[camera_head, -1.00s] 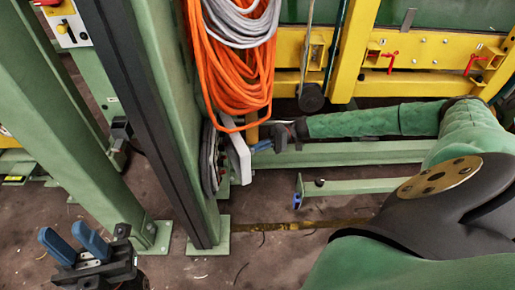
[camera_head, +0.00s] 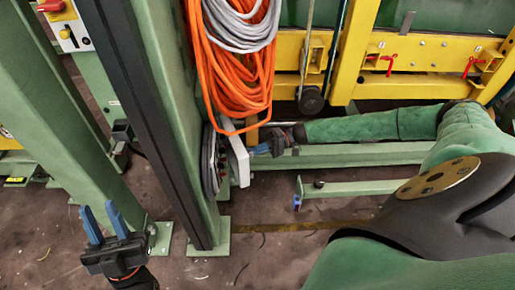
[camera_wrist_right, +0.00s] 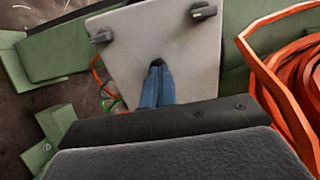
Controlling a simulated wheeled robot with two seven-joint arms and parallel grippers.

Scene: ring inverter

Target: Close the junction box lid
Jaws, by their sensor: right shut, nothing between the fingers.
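The junction box lid is a pale grey plate (camera_head: 239,160) on the side of the green post, standing out at an angle. In the right wrist view the lid (camera_wrist_right: 145,45) fills the middle, with two dark knobs at its far corners. My right gripper (camera_head: 256,150) is at the lid's right side. Its blue fingers are together and empty, with the tips (camera_wrist_right: 157,66) at the lid's face; I cannot tell if they touch. The box interior is mostly hidden; coloured wires (camera_wrist_right: 104,88) show beside the lid. My left gripper (camera_head: 100,211) is open and empty at the lower left.
Orange cable coils (camera_head: 232,75) hang just above the lid and lie close at right in the wrist view. A green post (camera_head: 170,110) stands beside it. Green floor beams (camera_head: 350,154) run right. Yellow framing (camera_head: 430,50) stands behind.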

